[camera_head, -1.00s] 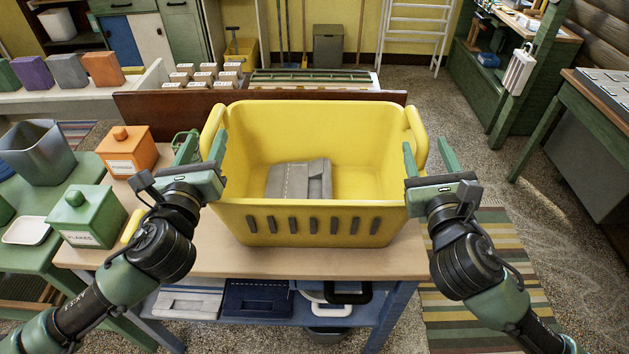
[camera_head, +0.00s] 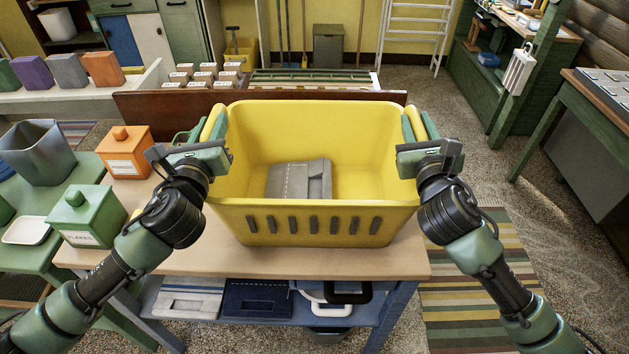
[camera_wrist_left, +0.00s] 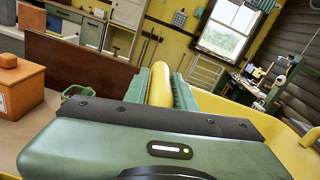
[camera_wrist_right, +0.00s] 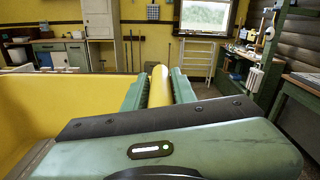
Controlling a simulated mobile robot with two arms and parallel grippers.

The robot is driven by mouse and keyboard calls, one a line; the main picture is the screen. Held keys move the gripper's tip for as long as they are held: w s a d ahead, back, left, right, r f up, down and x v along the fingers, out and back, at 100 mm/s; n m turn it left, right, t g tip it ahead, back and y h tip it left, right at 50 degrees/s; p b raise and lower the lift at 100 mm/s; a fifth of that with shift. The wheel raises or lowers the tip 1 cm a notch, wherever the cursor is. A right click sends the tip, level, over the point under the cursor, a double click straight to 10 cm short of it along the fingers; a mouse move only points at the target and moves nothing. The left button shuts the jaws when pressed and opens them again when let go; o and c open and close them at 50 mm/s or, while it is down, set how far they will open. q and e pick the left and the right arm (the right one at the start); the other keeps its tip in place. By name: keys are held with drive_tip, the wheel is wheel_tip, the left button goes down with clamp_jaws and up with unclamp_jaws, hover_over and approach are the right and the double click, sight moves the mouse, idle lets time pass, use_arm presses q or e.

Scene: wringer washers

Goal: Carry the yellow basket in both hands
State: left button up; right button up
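The yellow basket (camera_head: 315,225) stands upright on the wooden-topped table, with a folded grey cloth (camera_head: 298,180) inside. It has a raised yellow handle on each side. My left gripper (camera_head: 212,126) is at the left handle, with one finger on each side of it; the handle (camera_wrist_left: 160,86) fills the gap between the fingers in the left wrist view. My right gripper (camera_head: 416,126) is at the right handle in the same way, and that handle (camera_wrist_right: 159,88) fills the finger gap in the right wrist view. Both grippers look shut on the handles.
The table (camera_head: 290,262) has a lower blue shelf with folded cloths. An orange canister (camera_head: 126,158) and a green canister (camera_head: 88,218) stand left of the basket. A dark brown board (camera_head: 150,108) rises behind it. Open floor with a striped rug (camera_head: 480,290) lies to the right.

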use_arm(q)
clamp_jaws()
use_arm(e)
clamp_jaws()
drive_tip(key=shift+a+f, duration=0.1)
drive_tip(key=shift+a, duration=0.05)
idle(0.6)
use_arm(q)
drive_tip(key=shift+r, duration=0.25)
use_arm(e)
drive_tip(key=shift+r, duration=0.25)
